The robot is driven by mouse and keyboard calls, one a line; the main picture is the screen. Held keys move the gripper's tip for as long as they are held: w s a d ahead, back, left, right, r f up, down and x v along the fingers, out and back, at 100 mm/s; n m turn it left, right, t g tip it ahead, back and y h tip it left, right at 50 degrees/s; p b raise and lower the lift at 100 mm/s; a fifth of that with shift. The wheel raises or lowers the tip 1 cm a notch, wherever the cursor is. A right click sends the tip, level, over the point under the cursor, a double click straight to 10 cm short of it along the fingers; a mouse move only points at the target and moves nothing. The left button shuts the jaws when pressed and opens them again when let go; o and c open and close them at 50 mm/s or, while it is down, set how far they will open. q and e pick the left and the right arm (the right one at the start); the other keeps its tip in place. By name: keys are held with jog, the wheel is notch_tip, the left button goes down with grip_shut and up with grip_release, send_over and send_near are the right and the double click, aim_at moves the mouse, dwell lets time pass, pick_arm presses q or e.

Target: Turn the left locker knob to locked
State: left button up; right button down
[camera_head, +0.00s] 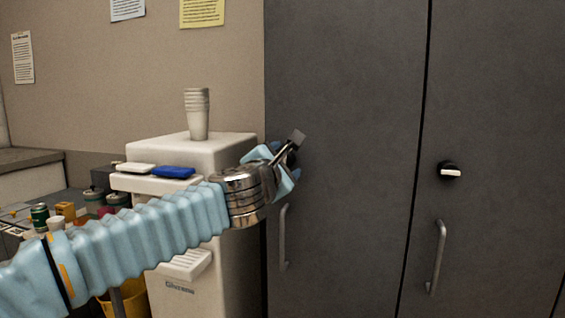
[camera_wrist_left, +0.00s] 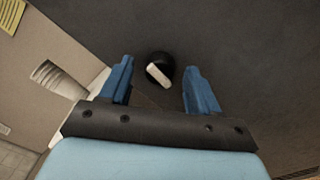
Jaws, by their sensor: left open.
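The left locker door (camera_head: 345,120) is dark grey and closed. Its knob, black with a white bar handle, shows in the left wrist view (camera_wrist_left: 160,70), ahead of and between the fingertips. In the head view that knob is hidden behind my gripper and wrist. My left gripper (camera_head: 292,160) is at the left edge of this door, and also shows in the left wrist view (camera_wrist_left: 158,85). It is open and empty, with one blue finger on each side of the knob. I cannot tell whether it touches. The white bar looks tilted in the wrist view. My right gripper is not in view.
The right locker door (camera_head: 500,110) has a similar knob (camera_head: 449,171) with its white bar level, and a handle (camera_head: 438,258). The left door has a handle (camera_head: 283,238) below my wrist. A white water dispenser (camera_head: 225,144) with stacked cups (camera_head: 197,114) stands close at left.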

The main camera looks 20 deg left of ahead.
pick_arm(q)
jog(key=c, duration=1)
jog(key=shift+c, duration=0.2)
jog(key=shift+n, duration=0.3)
jog(key=shift+a+n+b, duration=0.1)
jog(key=shift+n+b, duration=3.3)
jog(key=shift+n, duration=5.2)
